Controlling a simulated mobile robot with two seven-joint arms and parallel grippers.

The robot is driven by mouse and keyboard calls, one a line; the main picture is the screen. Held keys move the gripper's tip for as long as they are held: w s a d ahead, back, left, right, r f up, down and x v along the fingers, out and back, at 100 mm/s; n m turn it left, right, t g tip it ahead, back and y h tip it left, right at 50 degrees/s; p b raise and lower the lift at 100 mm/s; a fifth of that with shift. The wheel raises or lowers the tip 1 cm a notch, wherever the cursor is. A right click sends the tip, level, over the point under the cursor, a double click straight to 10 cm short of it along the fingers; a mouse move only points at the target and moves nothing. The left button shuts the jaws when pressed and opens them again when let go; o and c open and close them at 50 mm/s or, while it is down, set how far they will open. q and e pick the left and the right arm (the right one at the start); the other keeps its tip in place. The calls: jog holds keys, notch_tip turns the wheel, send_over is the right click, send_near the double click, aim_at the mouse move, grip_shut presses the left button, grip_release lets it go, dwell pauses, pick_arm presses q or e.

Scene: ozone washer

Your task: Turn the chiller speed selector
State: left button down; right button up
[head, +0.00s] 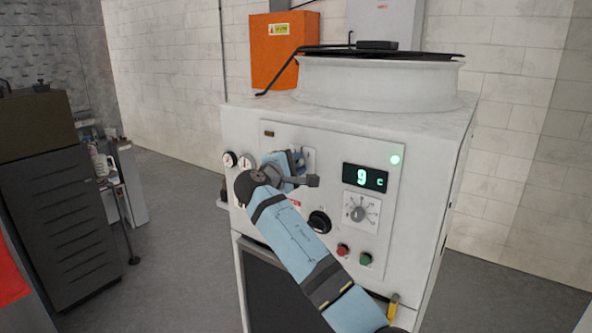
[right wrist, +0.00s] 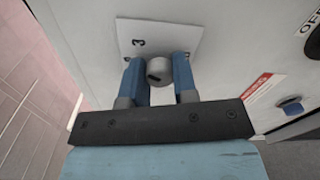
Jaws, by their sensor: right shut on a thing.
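The speed selector is a small grey knob (right wrist: 158,70) on a white plate (right wrist: 150,40) with the number 3 on it, on the front of the white chiller (head: 425,150). A dark slot or mark shows on the knob. My left gripper is in neither view.
A green display (head: 365,177) reads 9 C, with a second dial (head: 358,213) below it. A black knob (head: 319,221), red button (head: 342,250) and green button (head: 366,259) sit lower.

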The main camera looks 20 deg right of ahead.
jog(key=shift+f+m+b, duration=0.1)
jog(key=shift+m+b, duration=0.8)
jog(key=shift+m, duration=0.7)
jog(key=o, duration=0.9)
jog(key=v, duration=1.3)
jog(key=shift+s+a+b, duration=0.25)
jog(key=shift+a+b, duration=0.05)
